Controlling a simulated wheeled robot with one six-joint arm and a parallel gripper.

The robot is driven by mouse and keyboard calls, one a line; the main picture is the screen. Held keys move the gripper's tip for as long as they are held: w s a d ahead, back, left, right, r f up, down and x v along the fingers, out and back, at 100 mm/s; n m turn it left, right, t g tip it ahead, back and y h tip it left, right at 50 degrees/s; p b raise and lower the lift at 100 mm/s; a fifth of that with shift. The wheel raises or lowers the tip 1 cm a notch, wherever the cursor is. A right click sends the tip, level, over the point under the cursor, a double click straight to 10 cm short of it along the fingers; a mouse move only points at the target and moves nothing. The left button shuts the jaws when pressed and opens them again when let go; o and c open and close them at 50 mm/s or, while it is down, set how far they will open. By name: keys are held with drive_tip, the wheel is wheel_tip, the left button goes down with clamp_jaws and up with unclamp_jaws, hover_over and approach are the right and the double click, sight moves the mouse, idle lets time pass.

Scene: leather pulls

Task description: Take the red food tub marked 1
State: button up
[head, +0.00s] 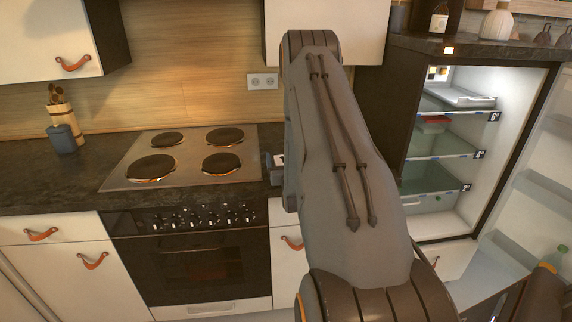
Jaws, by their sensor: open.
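A small red tub (433,121) is inside the open fridge at the right, below the top glass shelf. It is small in the picture, and I cannot read any mark on it.
The fridge door (530,185) stands open to the right. Glass shelves (440,178) carry number tags at their front edges. A white lidded container (462,98) sits on the top shelf. A hob (185,160) and dark counter (70,185) lie to the left.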

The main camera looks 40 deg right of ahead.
drive_tip(key=shift+w, duration=0.1)
drive_tip(key=shift+c, duration=0.3)
drive_tip(key=c, duration=1.1)
drive_tip(key=shift+c, duration=0.3)
drive_tip(key=shift+r, duration=0.1)
